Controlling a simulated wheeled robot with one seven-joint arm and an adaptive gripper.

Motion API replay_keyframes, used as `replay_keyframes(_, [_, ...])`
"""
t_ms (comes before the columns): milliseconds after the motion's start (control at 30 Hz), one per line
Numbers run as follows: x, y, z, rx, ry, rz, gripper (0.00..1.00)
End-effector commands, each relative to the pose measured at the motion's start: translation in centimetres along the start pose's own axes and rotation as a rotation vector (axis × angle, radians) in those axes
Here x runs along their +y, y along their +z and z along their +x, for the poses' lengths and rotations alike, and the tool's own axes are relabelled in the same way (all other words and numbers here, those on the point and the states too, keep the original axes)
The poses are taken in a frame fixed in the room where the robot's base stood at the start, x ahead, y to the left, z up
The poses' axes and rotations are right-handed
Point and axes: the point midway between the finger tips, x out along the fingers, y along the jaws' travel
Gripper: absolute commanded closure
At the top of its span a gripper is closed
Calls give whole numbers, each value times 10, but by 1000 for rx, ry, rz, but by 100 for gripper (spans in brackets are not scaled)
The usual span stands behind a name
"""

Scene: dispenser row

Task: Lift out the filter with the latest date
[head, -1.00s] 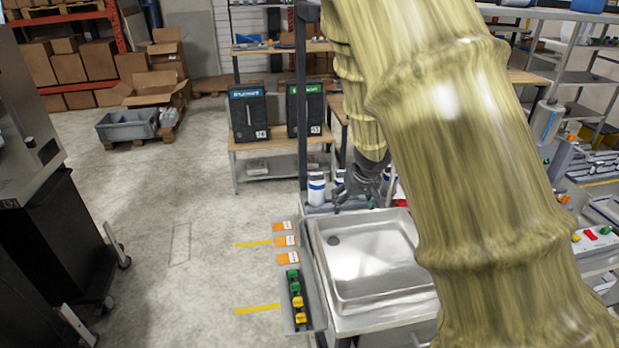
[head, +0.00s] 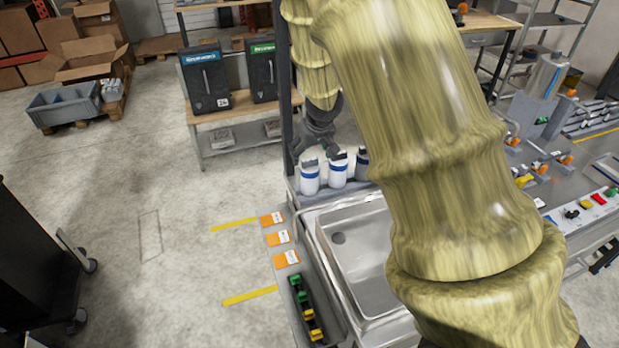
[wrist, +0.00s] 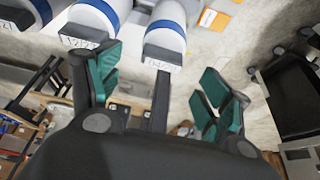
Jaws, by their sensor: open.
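The filters are white cylinders with blue bands and dark date-bearing ends. In the head view, a left filter (head: 310,180), a middle filter (head: 338,174) and a partly hidden right filter (head: 361,166) stand in a row behind the sink. In the wrist view, one filter (wrist: 166,38) shows between my fingers, its date too small to read surely. Another filter (wrist: 95,14) shows a label like "12/27", partly legible. A third (wrist: 25,10) is cut off at the corner. My gripper (wrist: 160,90), with teal pads, is open and empty. In the head view it hangs just above the row (head: 312,150).
A metal sink (head: 350,245) lies in front of the row. Orange-and-white cards (head: 278,238) and a strip of green and yellow parts (head: 307,310) line its left side. Dark bins (head: 205,82) stand on a shelf behind. A dark post (head: 284,100) rises close beside my gripper.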

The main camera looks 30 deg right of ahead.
Motion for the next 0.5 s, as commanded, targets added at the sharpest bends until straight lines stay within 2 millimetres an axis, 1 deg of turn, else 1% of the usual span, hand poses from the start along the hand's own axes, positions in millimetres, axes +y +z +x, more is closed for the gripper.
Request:
replay_keyframes(33, [0, 1, 11, -2, -1, -1, 22])
replay_keyframes(100, [-1, 2, 20, -2, -1, -1, 22])
replay_keyframes(267, [-1, 2, 30, -1, -1, -2, 22])
replay_keyframes(367, [0, 6, 41, -2, -1, -2, 22])
replay_keyframes(500, [1, 12, 61, -2, 0, -3, 22])
